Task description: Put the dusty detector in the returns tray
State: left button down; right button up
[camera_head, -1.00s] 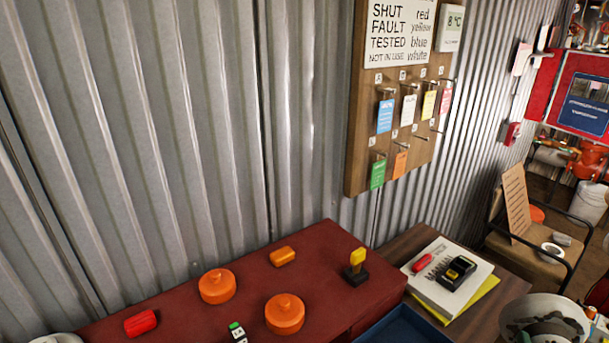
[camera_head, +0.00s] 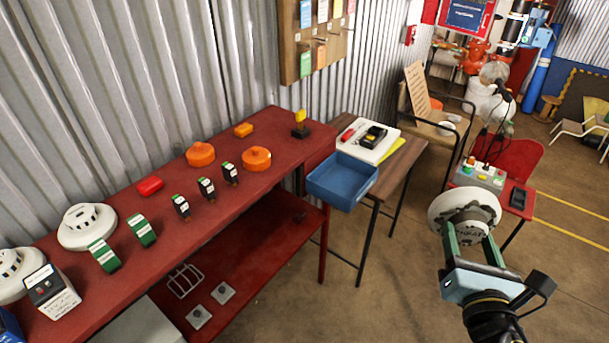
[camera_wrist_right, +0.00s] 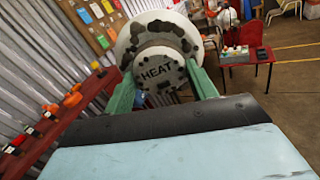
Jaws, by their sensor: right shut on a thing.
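My right gripper (camera_head: 475,247) is shut on a round white detector (camera_head: 462,205) with dark grey smudges, held up over the floor at the right of the head view. In the right wrist view the detector (camera_wrist_right: 158,38) sits between the green fingers and its face reads "HEAT". My left gripper is out of view.
The red bench (camera_head: 255,128) also holds orange caps (camera_head: 257,158), green and black blocks, and a red piece. A wooden side table (camera_head: 407,150) with a book and a meter stands behind the tray. Open floor lies between tray and gripper.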

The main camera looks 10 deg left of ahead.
aim_at(341, 185)
jog(key=z, duration=1.65)
jog(key=i, duration=1.3)
jog(key=u, duration=4.3)
jog(key=i, duration=0.5)
